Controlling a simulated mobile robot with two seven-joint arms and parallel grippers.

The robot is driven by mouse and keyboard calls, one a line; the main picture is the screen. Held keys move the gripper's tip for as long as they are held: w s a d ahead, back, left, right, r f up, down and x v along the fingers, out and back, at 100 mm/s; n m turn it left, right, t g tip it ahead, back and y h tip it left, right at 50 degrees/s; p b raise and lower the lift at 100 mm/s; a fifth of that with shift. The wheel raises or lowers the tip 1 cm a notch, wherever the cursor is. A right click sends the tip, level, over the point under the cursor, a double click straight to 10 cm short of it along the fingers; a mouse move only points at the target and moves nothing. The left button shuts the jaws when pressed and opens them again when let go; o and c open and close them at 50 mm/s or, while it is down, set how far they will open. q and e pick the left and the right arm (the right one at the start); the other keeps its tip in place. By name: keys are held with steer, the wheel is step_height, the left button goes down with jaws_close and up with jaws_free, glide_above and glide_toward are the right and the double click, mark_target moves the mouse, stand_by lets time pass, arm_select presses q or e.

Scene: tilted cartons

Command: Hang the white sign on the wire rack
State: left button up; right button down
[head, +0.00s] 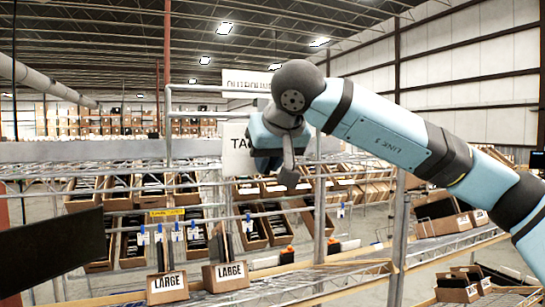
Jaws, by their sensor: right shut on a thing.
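A white sign (236,158) with dark letters starting "TA" is upright in the middle of the head view, in front of the wire rack (200,222). My right gripper (286,168) comes in from the right and covers the sign's right part. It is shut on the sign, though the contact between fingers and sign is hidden. I cannot tell whether the sign touches the rack's rails. My left gripper is not in view.
Another white sign (247,81) with dark lettering shows above, partly behind my right arm. Tilted cartons stand on the rack, two marked LARGE (167,287) at the front. Blue clips (142,235) sit on a rail. A dark panel (50,257) fills the lower left.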

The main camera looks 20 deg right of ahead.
steer(key=shift+w+p, duration=0.35)
steer(key=shift+w, duration=0.75)
steer(key=shift+w+f+b, duration=0.1)
steer(key=shift+f+b, duration=0.55)
steer(key=shift+f, duration=0.25)
steer(key=c, duration=1.1)
jaws_free()
steer(key=shift+o, duration=0.2)
